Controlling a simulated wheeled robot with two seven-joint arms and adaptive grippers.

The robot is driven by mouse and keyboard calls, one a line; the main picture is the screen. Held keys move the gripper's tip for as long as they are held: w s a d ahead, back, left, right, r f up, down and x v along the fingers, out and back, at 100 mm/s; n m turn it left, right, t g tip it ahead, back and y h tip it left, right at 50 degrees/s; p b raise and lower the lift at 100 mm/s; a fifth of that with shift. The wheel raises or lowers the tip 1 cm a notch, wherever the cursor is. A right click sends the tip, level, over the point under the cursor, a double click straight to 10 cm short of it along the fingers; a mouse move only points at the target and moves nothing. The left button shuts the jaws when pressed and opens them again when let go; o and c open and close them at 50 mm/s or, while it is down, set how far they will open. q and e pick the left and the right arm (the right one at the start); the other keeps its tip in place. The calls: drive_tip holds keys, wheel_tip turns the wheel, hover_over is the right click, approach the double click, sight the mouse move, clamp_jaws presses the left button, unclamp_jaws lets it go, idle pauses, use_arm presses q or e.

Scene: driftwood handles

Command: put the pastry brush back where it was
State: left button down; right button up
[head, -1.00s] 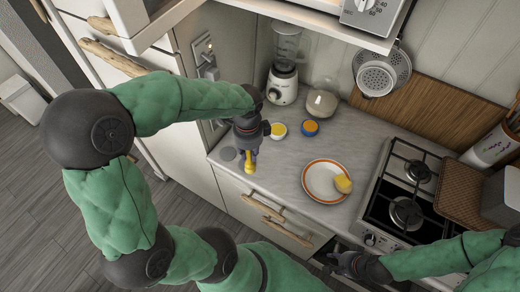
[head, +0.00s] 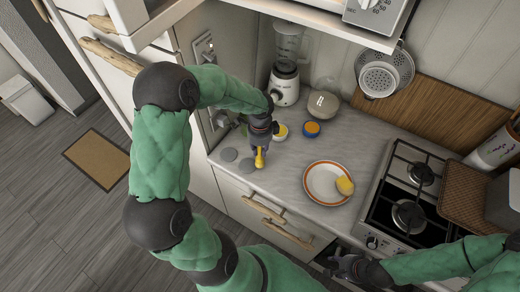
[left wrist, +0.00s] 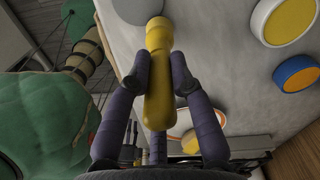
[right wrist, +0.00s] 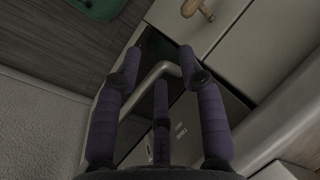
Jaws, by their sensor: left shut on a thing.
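My left gripper (head: 261,146) is shut on a yellow thing, which I take to be the pastry brush (head: 260,157), over the left end of the counter. In the left wrist view the brush (left wrist: 157,75) is a smooth yellow shape between the fingers, and its bristles cannot be made out. A flat grey disc (left wrist: 137,9) shows beyond its far end. Two grey discs, one at the left (head: 228,154) and one nearer the front (head: 247,165), lie on the counter.
Right of the left gripper stand a white-and-yellow round pot (head: 281,131) and a blue-and-orange one (head: 312,129). Behind are a blender (head: 285,80) and a glass vessel (head: 323,103). An orange-rimmed plate (head: 316,199) holds a yellow item. The stove (head: 408,205) is at right.

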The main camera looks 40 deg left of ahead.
use_arm(q)
drive_tip(key=shift+f, duration=0.15)
drive_tip(key=shift+f, duration=0.4)
drive_tip(key=c, duration=1.1)
unclamp_jaws()
drive_tip(key=shift+r, duration=0.1)
drive_tip(key=shift+r, duration=0.55)
wheel_tip(320, 180, up, 12)
drive_tip(key=shift+f+p, duration=0.15)
drive_tip(key=shift+p, duration=0.6)
